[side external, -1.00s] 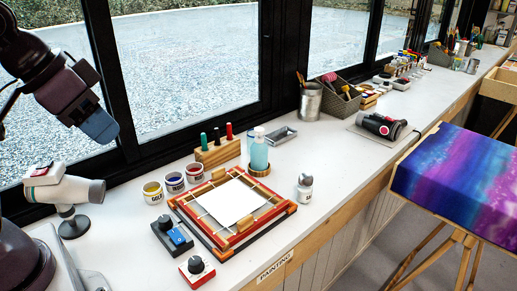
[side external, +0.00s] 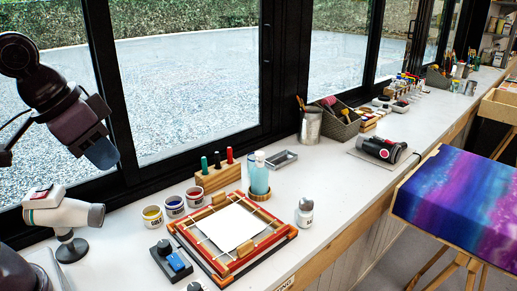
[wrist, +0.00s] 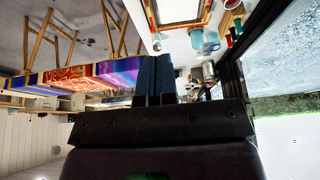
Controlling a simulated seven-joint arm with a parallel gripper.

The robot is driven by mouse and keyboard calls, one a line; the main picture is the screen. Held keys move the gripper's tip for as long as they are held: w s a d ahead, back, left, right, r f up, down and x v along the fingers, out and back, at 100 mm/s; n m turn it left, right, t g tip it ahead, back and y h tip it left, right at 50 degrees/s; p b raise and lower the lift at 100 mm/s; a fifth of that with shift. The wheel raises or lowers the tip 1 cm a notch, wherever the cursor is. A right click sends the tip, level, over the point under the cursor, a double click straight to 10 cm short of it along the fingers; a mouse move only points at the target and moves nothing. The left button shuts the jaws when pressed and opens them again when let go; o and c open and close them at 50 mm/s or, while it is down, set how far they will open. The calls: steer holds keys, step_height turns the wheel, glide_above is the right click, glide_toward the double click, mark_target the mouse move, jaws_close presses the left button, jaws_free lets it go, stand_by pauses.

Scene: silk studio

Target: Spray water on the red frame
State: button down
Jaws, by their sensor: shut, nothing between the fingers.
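The red frame (side external: 274,250) lies flat on the white counter in the side view, with a white sheet (side external: 228,226) in its middle. A light blue bottle with a pale top (side external: 259,178) stands upright on a round wooden base at the frame's back right corner; it looks like the spray bottle. My gripper (side external: 103,153) hangs in the air at the far left, well away from the bottle and the frame. In the wrist view its two dark fingers (wrist: 154,80) are together and hold nothing. The frame and the bottle (wrist: 205,42) show at the top of the wrist view.
Colour jars (side external: 174,206), a wooden block with pens (side external: 217,176) and a small white jar (side external: 305,213) stand around the frame. A control box (side external: 171,262) lies in front. A white dryer-like tool (side external: 64,213) stands at left. Windows line the back.

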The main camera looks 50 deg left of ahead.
steer(key=w+a+n+g, duration=0.1)
steer(key=w+a, duration=0.2)
steer(key=w, duration=0.7)
steer(key=w+a+g, duration=0.1)
steer(key=w+a, duration=0.1)
steer(key=w, duration=0.7)
steer(key=m, duration=0.1)
glide_above(260, 152)
steer(key=s, duration=0.4)
steer(key=s+x, duration=0.1)
steer(key=x, duration=0.3)
steer(key=shift+f+t, duration=0.25)
steer(key=shift+t, duration=0.05)
steer(key=x, duration=1.2)
steer(key=shift+s+f, duration=0.3)
steer(key=shift+f, duration=0.05)
steer(key=shift+d+f, duration=0.1)
steer(key=shift+f, duration=0.6)
steer(key=shift+f, duration=0.1)
